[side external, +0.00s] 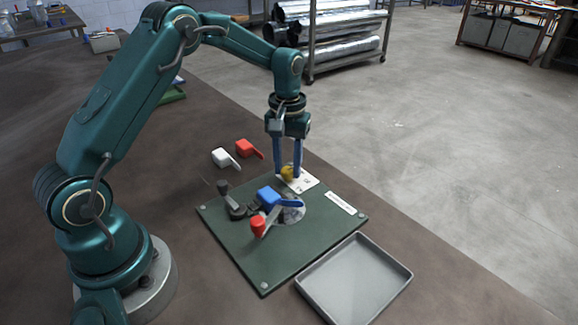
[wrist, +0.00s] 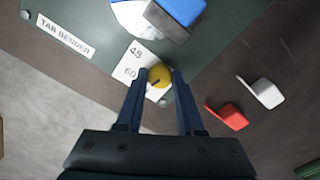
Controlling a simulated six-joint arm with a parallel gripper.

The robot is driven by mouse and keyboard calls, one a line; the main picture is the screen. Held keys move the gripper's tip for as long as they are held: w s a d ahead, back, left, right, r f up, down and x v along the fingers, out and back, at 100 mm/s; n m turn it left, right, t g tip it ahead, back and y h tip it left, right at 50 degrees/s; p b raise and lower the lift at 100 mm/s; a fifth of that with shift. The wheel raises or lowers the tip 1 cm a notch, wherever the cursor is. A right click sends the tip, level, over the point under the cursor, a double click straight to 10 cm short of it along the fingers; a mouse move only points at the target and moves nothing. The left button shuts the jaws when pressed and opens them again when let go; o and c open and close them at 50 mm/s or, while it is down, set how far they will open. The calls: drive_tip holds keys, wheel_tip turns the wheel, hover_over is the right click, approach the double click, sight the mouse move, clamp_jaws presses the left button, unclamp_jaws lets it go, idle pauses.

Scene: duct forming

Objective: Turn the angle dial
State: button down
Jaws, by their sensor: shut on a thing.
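The angle dial is a round yellow knob (side external: 288,173) on a white plate (side external: 304,183) at the far corner of the green bender board (side external: 270,262). In the wrist view the yellow knob (wrist: 159,76) has a dark mark on its face, and the plate (wrist: 138,60) shows 45 and 60. Other figures on the plate are hidden. My gripper (side external: 287,176) points straight down, with its blue fingers on both sides of the knob. In the wrist view my gripper (wrist: 158,80) is shut on the knob.
On the board stand a blue part (side external: 268,197), a red-ended lever (side external: 258,227) and a dark clamp (side external: 235,205). A red piece (side external: 246,148) and a white piece (side external: 222,157) lie on the table beyond. An empty grey tray (side external: 355,280) sits at the right.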

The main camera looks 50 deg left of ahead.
sight(288, 170)
drive_tip(key=shift+r+n, duration=0.1)
drive_tip(key=shift+n, duration=1)
drive_tip(key=c, duration=0.5)
unclamp_jaws()
drive_tip(key=shift+r, duration=2.55)
